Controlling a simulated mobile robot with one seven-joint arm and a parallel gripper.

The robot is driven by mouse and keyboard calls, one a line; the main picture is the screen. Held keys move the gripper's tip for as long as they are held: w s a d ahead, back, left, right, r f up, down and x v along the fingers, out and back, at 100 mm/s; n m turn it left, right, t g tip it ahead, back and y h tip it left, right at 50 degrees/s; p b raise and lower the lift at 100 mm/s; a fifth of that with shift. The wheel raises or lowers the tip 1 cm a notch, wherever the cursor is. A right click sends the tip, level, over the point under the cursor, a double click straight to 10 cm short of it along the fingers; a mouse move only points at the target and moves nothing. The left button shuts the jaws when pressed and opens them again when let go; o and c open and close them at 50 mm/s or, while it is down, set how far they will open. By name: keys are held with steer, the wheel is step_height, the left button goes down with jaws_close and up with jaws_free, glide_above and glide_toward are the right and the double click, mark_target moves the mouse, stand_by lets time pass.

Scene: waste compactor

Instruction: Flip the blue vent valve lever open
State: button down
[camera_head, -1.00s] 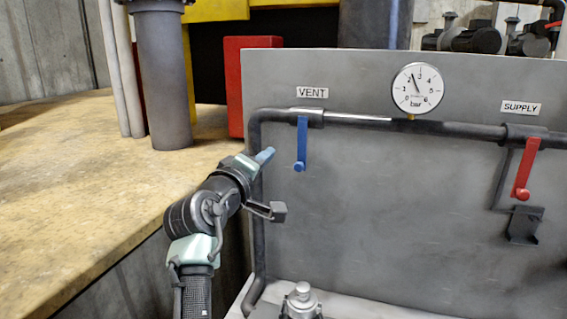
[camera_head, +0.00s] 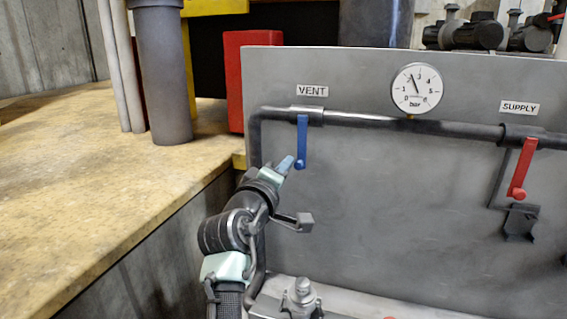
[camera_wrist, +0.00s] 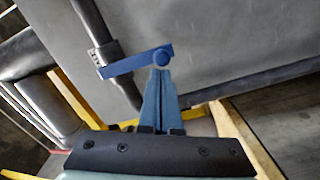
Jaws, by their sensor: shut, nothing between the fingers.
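The blue vent lever (camera_head: 302,140) hangs straight down from the pipe under the VENT label (camera_head: 312,91) in the head view. A round knob is at its lower end. My gripper (camera_head: 288,164) is shut and empty, its fingertips just left of the lever's lower end. In the wrist view the lever (camera_wrist: 135,63) crosses the top of the picture, its knob at the right. The closed blue fingertips (camera_wrist: 159,74) are right by the knob. I cannot tell whether they touch it.
A grey panel (camera_head: 400,220) stands behind the pipe. A pressure gauge (camera_head: 417,90) sits above it, and a red SUPPLY lever (camera_head: 523,168) hangs at the right. A yellowish ledge (camera_head: 90,200) is at the left. A metal fitting (camera_head: 301,292) stands below the panel.

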steer(key=shift+s+d+n+p, duration=0.1)
steer(key=shift+d+n+p, duration=0.15)
steer(key=shift+n+p, duration=0.2)
steer(key=s+d+r+n+p, duration=0.1)
steer(key=d+r+n+p, duration=0.2)
steer(key=n+p, duration=0.3)
steer(key=s+d+r+n+p, duration=0.1)
steer(key=d+r+n+p, duration=0.2)
steer(key=p, duration=0.9)
steer(key=shift+s+d+n+p, duration=0.4)
steer(key=shift+d+n, duration=1)
steer(key=shift+n, duration=0.35)
steer(key=shift+r, duration=0.1)
step_height(320, 180, down, 5)
steer(key=a+b, duration=0.2)
steer(key=b, duration=0.2)
steer(key=r+v, duration=0.1)
steer(key=v, duration=0.9)
steer(key=shift+s+b, duration=0.2)
steer(key=shift+b, duration=0.15)
